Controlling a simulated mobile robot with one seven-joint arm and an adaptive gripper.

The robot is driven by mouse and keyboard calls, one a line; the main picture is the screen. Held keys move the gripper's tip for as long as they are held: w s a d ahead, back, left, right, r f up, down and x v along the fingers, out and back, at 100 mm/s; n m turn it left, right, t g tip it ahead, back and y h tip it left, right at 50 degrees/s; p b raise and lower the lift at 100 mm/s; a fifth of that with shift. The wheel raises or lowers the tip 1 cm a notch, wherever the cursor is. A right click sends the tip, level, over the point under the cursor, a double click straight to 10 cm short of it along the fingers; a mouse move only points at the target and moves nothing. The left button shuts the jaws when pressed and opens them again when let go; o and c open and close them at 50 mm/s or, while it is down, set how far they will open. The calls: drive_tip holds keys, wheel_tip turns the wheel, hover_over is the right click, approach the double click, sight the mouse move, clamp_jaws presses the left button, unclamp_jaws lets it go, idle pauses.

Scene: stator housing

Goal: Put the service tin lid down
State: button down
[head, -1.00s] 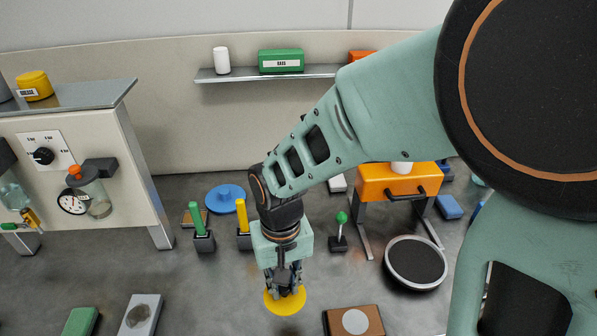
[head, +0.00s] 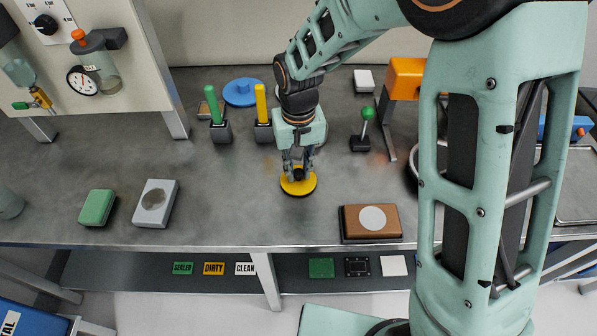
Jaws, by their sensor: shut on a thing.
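A round yellow lid (head: 297,190) with a dark knob is below my gripper (head: 298,172) in the head view, over the middle of the bench. My gripper points down and is shut on the lid's knob. The fingers hide part of the lid's top. The lid looks level and close to the bench top; I cannot tell whether it touches. I take this to be the service tin lid. No open tin shows clearly.
Yellow (head: 261,105) and green (head: 212,105) upright handles, a blue knobbed disc (head: 241,93) and a green-knobbed lever (head: 366,125) stand behind. A brown block (head: 353,229) lies front right; green (head: 97,206) and grey (head: 153,203) blocks lie front left. Bench between is clear.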

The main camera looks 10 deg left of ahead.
sight(299, 171)
drive_tip(key=shift+f, duration=0.15)
drive_tip(key=c, duration=1.8)
unclamp_jaws()
drive_tip(key=shift+o, duration=0.2)
wheel_tip(299, 171, up, 12)
drive_tip(key=shift+r+p, duration=0.25)
drive_tip(key=shift+p, duration=0.05)
